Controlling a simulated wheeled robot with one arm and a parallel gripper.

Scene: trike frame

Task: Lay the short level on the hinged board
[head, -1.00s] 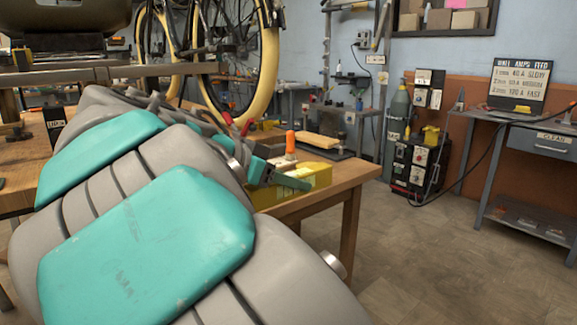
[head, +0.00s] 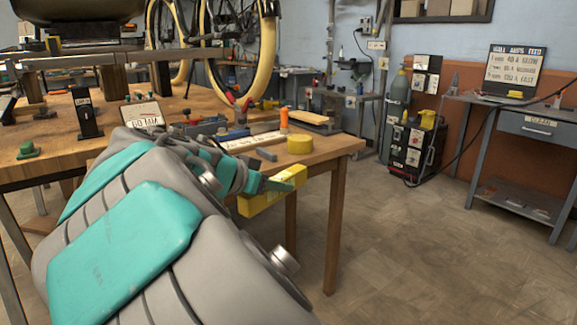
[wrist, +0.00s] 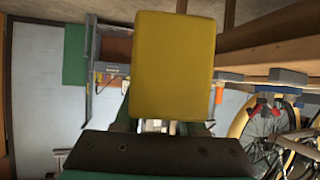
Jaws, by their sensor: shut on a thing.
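My gripper (head: 280,186) is shut on the short level (head: 262,202), a yellow bar. In the head view it holds the level just off the near edge of the wooden workbench (head: 335,152). In the wrist view the yellow level (wrist: 174,65) fills the upper middle, beyond my gripper (wrist: 155,126). A light wooden board (head: 308,117) lies on a dark base near the back right of the bench. A pale, marked strip (head: 252,142) lies closer. I cannot tell which one is the hinged board; no hinge shows clearly.
An orange bottle (head: 284,120) and a yellow roll (head: 299,144) stand near the bench's right end. A small grey block (head: 266,154) lies beside the roll. The floor to the right is clear up to a grey desk (head: 520,128).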

